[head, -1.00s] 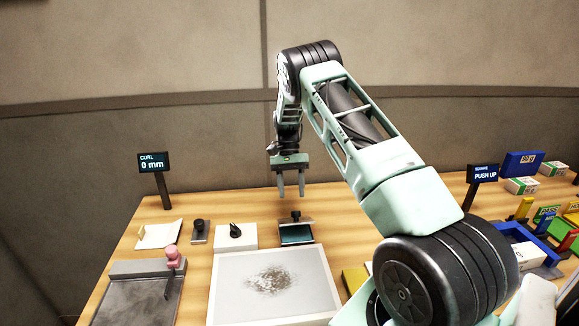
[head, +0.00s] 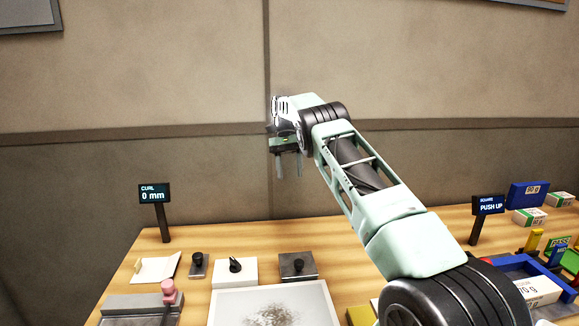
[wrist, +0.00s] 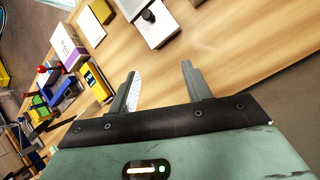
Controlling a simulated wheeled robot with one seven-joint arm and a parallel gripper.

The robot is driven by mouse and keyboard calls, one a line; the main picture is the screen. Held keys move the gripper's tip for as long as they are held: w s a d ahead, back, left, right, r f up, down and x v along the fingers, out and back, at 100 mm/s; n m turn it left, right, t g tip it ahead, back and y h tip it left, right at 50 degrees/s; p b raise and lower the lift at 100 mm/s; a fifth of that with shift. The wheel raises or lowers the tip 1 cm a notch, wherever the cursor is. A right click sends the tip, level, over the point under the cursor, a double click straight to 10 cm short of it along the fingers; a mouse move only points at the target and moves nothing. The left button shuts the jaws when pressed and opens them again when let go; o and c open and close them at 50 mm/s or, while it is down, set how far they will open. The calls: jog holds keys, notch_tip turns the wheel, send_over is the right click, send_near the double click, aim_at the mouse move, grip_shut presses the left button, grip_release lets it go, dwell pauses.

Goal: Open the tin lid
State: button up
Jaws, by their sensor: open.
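The tin shows in the head view as a flat grey box whose grey lid (head: 308,272) lies down over it. No teal inside shows now. My gripper (head: 289,175) hangs well above and behind the tin, against the wall, fingers pointing down. It is open and empty, apart from the lid. In the wrist view my gripper (wrist: 159,70) also shows parted fingers with nothing between them.
A white block (head: 221,272) with a black piece stands left of the tin, and a small grey block (head: 197,270) beyond it. A white-framed board (head: 235,303) lies in front. Display posts (head: 154,193) (head: 488,205) stand at both sides. Bare wood lies behind the tin.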

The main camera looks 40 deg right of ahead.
jog(key=shift+w+d+r, duration=0.1)
jog(key=shift+w+r, duration=0.05)
jog(key=shift+r, duration=0.1)
dwell(0.3)
